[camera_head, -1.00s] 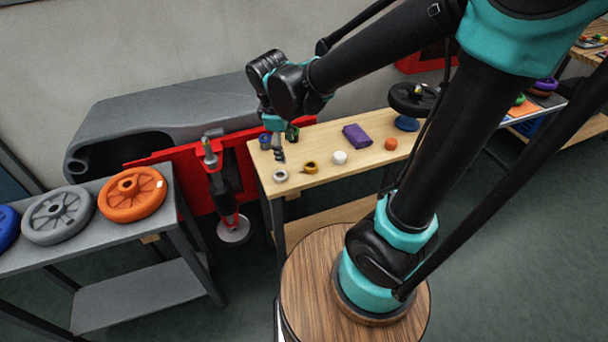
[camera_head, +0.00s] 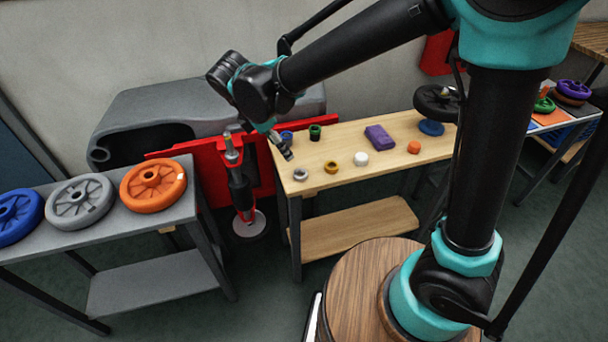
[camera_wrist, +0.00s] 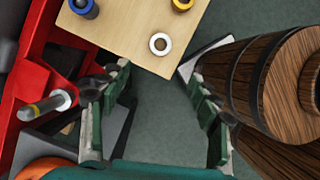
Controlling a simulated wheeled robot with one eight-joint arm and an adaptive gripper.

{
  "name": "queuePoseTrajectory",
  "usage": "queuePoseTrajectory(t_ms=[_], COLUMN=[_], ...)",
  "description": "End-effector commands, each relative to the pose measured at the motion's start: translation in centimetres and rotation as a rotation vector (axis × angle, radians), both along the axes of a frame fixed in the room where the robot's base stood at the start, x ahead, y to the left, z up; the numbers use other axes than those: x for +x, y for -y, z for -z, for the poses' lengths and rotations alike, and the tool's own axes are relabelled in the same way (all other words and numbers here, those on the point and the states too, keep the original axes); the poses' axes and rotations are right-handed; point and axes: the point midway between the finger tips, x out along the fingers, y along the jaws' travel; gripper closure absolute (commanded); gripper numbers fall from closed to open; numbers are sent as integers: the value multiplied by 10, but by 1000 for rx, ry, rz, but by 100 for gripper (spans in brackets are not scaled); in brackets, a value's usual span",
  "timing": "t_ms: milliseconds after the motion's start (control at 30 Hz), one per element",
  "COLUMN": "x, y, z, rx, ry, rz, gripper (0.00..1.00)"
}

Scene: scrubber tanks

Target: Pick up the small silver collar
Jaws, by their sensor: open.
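The small silver collar (camera_head: 301,174) is a ring lying flat near the front left corner of the light wooden table (camera_head: 350,150). In the wrist view the collar (camera_wrist: 160,44) lies near the table's corner, ahead of the fingers and apart from them. My gripper (camera_head: 285,149) is above the table's left end, tilted, a little up and left of the collar in the head view. In the wrist view my gripper (camera_wrist: 160,76) has its green fingers spread wide with nothing between them.
A yellow ring (camera_head: 331,167), white piece (camera_head: 361,159), blue ring (camera_head: 287,137), green cup (camera_head: 315,132), purple block (camera_head: 380,138) and orange piece (camera_head: 414,147) share the table. A red stand with a silver-tipped tool (camera_head: 236,165) is left of it. A grey bench (camera_head: 110,220) holds wheels.

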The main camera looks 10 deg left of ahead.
Motion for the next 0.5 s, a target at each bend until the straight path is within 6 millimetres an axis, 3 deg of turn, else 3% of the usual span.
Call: queuePoseTrajectory(t_ms=[300, 500], x=[18, 24], y=[17, 23], z=[59, 79], rx=[1, 2], ry=[0, 0], rz=[2, 3], gripper=[38, 38])
